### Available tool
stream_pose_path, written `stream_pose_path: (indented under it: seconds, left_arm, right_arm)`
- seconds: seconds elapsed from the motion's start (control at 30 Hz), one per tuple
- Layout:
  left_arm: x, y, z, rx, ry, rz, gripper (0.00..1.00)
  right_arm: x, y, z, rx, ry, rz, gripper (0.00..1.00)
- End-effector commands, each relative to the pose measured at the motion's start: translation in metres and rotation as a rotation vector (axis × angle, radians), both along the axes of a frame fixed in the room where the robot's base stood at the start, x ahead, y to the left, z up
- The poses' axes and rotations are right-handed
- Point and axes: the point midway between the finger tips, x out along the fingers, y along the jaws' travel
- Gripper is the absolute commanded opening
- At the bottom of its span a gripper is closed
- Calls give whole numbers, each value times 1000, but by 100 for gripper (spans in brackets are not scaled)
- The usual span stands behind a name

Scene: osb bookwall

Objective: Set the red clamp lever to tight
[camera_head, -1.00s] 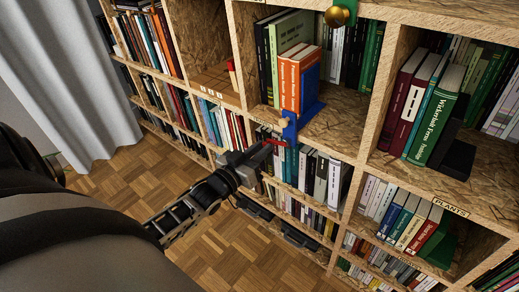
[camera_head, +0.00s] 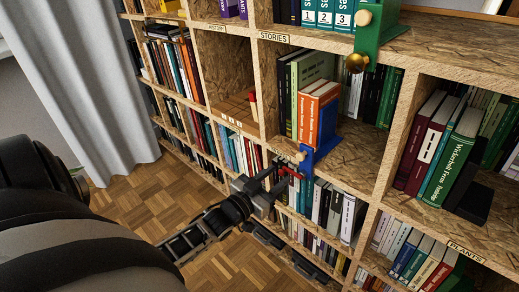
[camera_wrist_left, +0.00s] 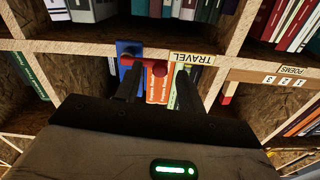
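The red clamp lever (camera_head: 289,171) sits at the shelf front edge, below the blue bookend (camera_head: 308,160) that stands beside orange books. In the left wrist view the red lever (camera_wrist_left: 143,62) lies across the shelf edge with a round red end, in front of the blue bookend (camera_wrist_left: 128,47). My left gripper (camera_head: 272,180) is just in front of the lever in the head view. In the wrist view its two dark fingers (camera_wrist_left: 158,76) are apart, with the lever's round end between their tips. Contact cannot be told. My right gripper is out of view.
Orange books (camera_head: 317,118) stand on the shelf by the bookend. A green bookend with a brass knob (camera_head: 356,63) hangs above. A TRAVEL label (camera_wrist_left: 192,58) is on the shelf edge next to the fingers. Wooden floor (camera_head: 145,195) and a curtain (camera_head: 95,90) are at left.

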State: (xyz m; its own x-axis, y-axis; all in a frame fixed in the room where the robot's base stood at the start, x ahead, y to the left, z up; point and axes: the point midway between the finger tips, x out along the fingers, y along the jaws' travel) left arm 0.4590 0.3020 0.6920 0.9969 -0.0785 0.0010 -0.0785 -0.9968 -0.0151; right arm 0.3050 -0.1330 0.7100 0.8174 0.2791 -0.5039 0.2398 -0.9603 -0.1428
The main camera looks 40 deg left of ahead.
Motion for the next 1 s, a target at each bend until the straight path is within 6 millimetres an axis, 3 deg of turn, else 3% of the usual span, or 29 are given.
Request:
stream_pose_path:
  seconds: [0.17,0.6,0.8,1.0]
  left_arm:
    - [-29,2,-1,0,6,0,39]
    - [-129,10,0,0,4,0,39]
    - [-151,12,0,1,1,1,39]
    - [-156,12,0,1,0,1,39]
  right_arm:
    - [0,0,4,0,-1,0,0]
    - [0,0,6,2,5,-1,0]
    - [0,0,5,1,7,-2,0]
    - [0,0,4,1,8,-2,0]
